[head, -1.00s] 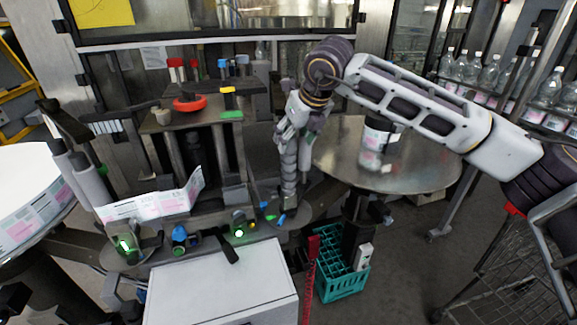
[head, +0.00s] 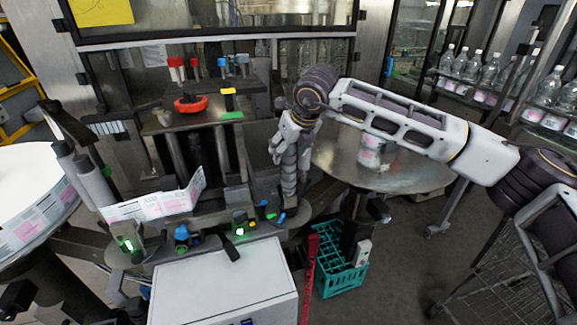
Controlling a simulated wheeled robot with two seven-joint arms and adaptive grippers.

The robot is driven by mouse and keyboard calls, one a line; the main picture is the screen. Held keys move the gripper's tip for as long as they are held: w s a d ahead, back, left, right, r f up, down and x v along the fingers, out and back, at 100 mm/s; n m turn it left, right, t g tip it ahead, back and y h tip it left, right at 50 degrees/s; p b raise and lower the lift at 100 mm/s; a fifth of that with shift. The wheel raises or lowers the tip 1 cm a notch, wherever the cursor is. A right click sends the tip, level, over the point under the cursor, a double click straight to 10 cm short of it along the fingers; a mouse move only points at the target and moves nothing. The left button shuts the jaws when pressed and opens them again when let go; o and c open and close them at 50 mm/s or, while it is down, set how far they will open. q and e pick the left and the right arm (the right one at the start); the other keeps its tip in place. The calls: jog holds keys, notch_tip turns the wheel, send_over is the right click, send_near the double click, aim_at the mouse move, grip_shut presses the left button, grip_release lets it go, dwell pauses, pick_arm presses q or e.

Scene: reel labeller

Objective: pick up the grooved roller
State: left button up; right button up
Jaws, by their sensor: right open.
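The grooved roller (head: 289,174) looks like an upright dark grey ribbed column at the right end of the labelling machine, near the picture's middle. My right arm comes in from the right, and its gripper (head: 276,154) hangs at the roller's upper part, pointing down. The right gripper is open, with nothing seen between its fingers. It overlaps the top of the roller in this view, so I cannot tell whether they touch. The roller's top is partly hidden by the gripper. My left gripper is out of view.
A round metal table (head: 420,172) with a labelled bottle (head: 370,153) stands right of the roller. A teal crate (head: 340,281) is on the floor below. A white box (head: 225,285) is in front. A label strip (head: 155,204) and red ring (head: 191,104) are at left.

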jog(key=shift+c, duration=0.4)
grip_shut()
jog(key=shift+r, duration=0.15)
jog(key=shift+r+b, duration=0.85)
jog(key=shift+r, duration=2.4)
jog(key=shift+s+r, duration=0.1)
jog(key=shift+r, duration=0.05)
pick_arm(q)
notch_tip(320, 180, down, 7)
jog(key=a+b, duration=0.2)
jog(key=b, duration=0.3)
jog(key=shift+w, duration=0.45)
pick_arm(e)
jog(key=s+d, duration=0.4)
jog(key=s, duration=0.3)
jog(key=s+d, duration=0.4)
jog(key=s, duration=0.4)
jog(key=shift+s+d, duration=0.25)
jog(key=shift+d, duration=0.15)
